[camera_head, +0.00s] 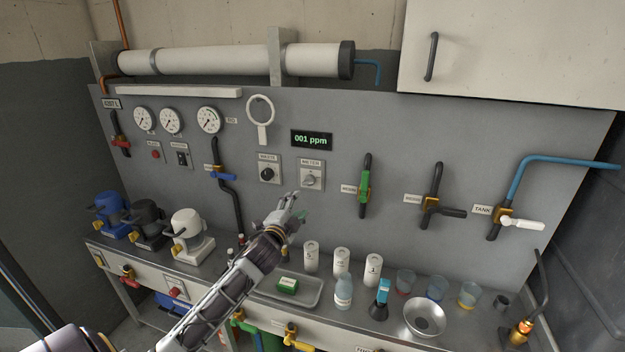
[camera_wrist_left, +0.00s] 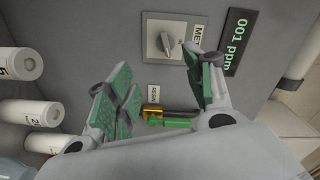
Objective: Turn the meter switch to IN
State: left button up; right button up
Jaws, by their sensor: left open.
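The meter switch (camera_head: 312,180) is a light grey knob on a square plate labelled METER, on the grey panel below the green "001 ppm" display (camera_head: 311,140). In the left wrist view the knob (camera_wrist_left: 171,43) shows beyond the fingers, with its ridge at a slant. I cannot read any position marks around it. My left gripper (camera_head: 293,208) is open and empty, below and slightly left of the switch and apart from it. Its green-padded fingers (camera_wrist_left: 160,88) show spread in the wrist view. My right gripper is not in view.
A black-knobbed switch (camera_head: 267,174) sits just left of the meter switch. A green-handled valve (camera_head: 364,188) is to its right. White canisters (camera_head: 342,262), a bottle (camera_head: 344,291), a tray (camera_head: 312,297) and cups (camera_head: 405,281) stand on the bench below. The panel around the switch is clear.

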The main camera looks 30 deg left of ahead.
aim_at(309, 183)
pick_arm(q)
jog(key=shift+w+r, duration=0.2)
jog(key=shift+r, duration=0.35)
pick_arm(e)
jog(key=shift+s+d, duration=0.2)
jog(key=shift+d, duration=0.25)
pick_arm(q)
jog(key=shift+w, duration=0.1)
jog(key=shift+p+x, duration=0.8)
jog(key=shift+x, duration=6)
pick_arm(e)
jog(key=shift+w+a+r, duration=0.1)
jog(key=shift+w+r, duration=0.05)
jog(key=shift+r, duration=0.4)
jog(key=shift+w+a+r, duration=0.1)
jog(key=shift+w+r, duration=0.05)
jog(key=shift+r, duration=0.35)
pick_arm(q)
jog(key=shift+r, duration=0.15)
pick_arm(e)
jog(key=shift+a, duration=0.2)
